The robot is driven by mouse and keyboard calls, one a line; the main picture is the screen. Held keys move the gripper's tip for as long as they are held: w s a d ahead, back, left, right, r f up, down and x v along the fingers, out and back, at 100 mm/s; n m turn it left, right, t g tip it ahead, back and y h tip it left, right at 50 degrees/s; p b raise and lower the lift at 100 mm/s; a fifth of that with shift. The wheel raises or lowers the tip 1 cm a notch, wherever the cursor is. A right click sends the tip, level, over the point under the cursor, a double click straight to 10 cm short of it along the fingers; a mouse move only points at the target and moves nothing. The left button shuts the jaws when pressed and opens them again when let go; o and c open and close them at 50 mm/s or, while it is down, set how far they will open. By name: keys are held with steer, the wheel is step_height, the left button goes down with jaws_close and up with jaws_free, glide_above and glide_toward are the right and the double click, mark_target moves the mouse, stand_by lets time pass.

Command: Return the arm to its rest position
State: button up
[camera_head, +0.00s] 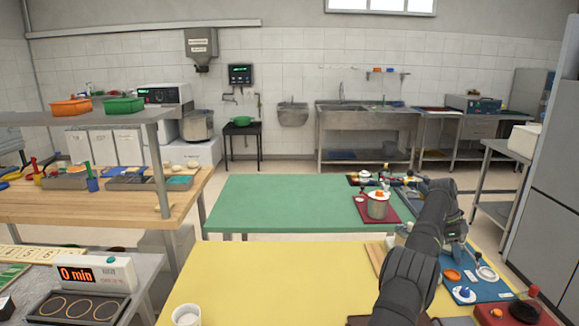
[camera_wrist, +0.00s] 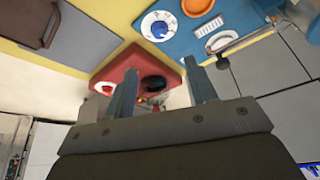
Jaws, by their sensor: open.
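My black arm rises from the bottom of the head view over the right part of the yellow table (camera_head: 250,285). In that view its end is hard to make out among the things behind it. In the wrist view my gripper (camera_wrist: 164,82) has its two grey fingers wide apart, with nothing held between them. Beyond the fingers show a red tray (camera_wrist: 112,68) with a black item and a red item, and the blue mat (camera_wrist: 180,42).
The blue mat (camera_head: 484,294) holds small dishes, including a white plate (camera_wrist: 159,25) and an orange ring (camera_wrist: 197,6). A white cup (camera_head: 186,315) stands at front left. The yellow table's middle is clear.

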mark_target(465, 289)
steer(key=x, duration=1.4)
steer(key=shift+d+f, duration=0.1)
steer(key=shift+f, duration=0.05)
steer(key=n+t, duration=0.1)
steer(key=n, duration=0.1)
steer(key=shift+s+n, duration=0.15)
steer(key=shift+n, duration=0.25)
steer(key=shift+r+n, duration=0.3)
steer(key=shift+r, duration=0.1)
steer(key=a+v, duration=0.1)
steer(key=v, duration=1.6)
steer(key=w+a+f+m, duration=0.2)
steer(key=w+f, duration=0.2)
steer(key=f, duration=0.2)
steer(key=shift+g, duration=0.3)
steer(key=shift+f, duration=0.15)
stand_by(1.1)
